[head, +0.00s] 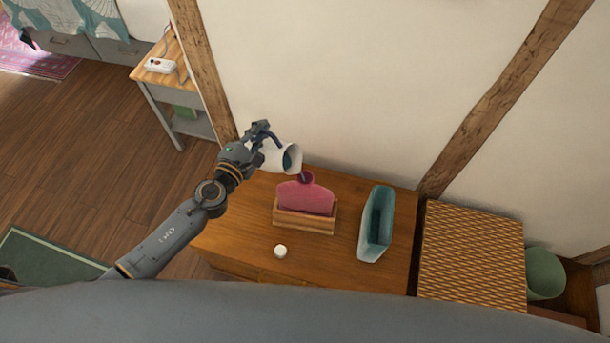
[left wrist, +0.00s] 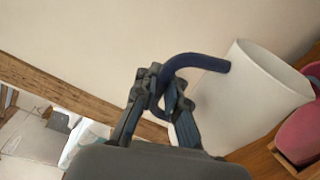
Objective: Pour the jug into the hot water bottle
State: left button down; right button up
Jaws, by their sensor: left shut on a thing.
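My left gripper (head: 260,133) is shut on the dark blue handle of a white jug (head: 274,155). The jug is tilted, its open mouth facing right toward the pink hot water bottle (head: 305,197). The bottle stands upright in a wooden holder (head: 305,222) on the wooden chest, its round neck opening at the top. The jug is to the left of the bottle's neck and a little apart from it. No stream of water shows. In the left wrist view, the gripper (left wrist: 165,100) grips the handle, the white jug (left wrist: 240,100) is large, and the pink bottle (left wrist: 300,130) shows at the right edge. My right gripper is out of view.
A small white round cap (head: 280,251) lies on the chest top (head: 240,235) in front of the holder. A teal open container (head: 376,222) stands to the right. A woven-topped basket (head: 470,255) and a green bin (head: 545,272) are farther right. The wall is close behind.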

pick_arm(q)
jog(key=shift+s+d+r+m+p, duration=0.15)
jog(key=shift+d+r+m+p, duration=0.35)
jog(key=shift+r, duration=0.15)
dwell(1.3)
